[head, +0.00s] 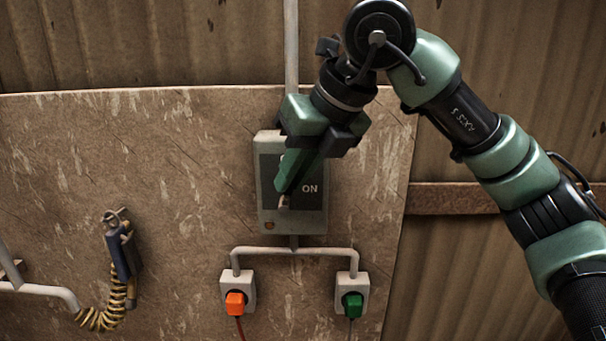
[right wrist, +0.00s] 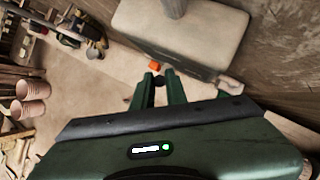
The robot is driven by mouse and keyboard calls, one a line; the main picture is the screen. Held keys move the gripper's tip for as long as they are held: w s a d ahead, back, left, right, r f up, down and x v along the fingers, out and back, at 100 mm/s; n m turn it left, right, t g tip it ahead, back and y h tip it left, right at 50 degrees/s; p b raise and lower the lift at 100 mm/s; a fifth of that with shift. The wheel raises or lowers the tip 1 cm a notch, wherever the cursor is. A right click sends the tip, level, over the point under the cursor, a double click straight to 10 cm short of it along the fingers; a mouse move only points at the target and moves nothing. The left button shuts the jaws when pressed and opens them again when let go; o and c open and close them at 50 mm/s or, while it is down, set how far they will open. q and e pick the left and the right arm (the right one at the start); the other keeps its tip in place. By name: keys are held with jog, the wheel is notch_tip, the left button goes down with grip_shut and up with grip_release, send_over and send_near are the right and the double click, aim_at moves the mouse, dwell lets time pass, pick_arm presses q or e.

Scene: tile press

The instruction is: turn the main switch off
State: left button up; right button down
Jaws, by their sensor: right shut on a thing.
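The main switch is a grey box (head: 299,225) on the wall board, with a dark front panel and the word ON showing at its right side. It also shows in the right wrist view (right wrist: 190,30). My right gripper (head: 283,192) reaches down across the box front and is shut on the switch lever (head: 284,202). Only a small pale bit of the lever shows below the fingertips. The fingers (right wrist: 160,80) also show in the right wrist view, with a small dark part between them. The gripper hides the panel's upper middle. My left gripper is not in view.
Below the box, a pipe (head: 295,252) branches to two sockets, with an orange plug (head: 235,303) at left and a green plug (head: 352,305) at right. A blue air tool (head: 123,252) with a coiled yellow hose (head: 103,318) hangs at left. The board between is bare.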

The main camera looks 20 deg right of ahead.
jog(key=shift+w+a+g+h, duration=0.15)
jog(key=shift+a+g+h, duration=0.4)
jog(key=shift+h, duration=0.65)
jog(key=shift+a, duration=0.1)
jog(key=c, duration=1.7)
grip_release()
jog(key=b+v, duration=0.2)
jog(key=v, duration=0.5)
jog(key=shift+r, duration=0.35)
jog(key=shift+f, duration=0.1)
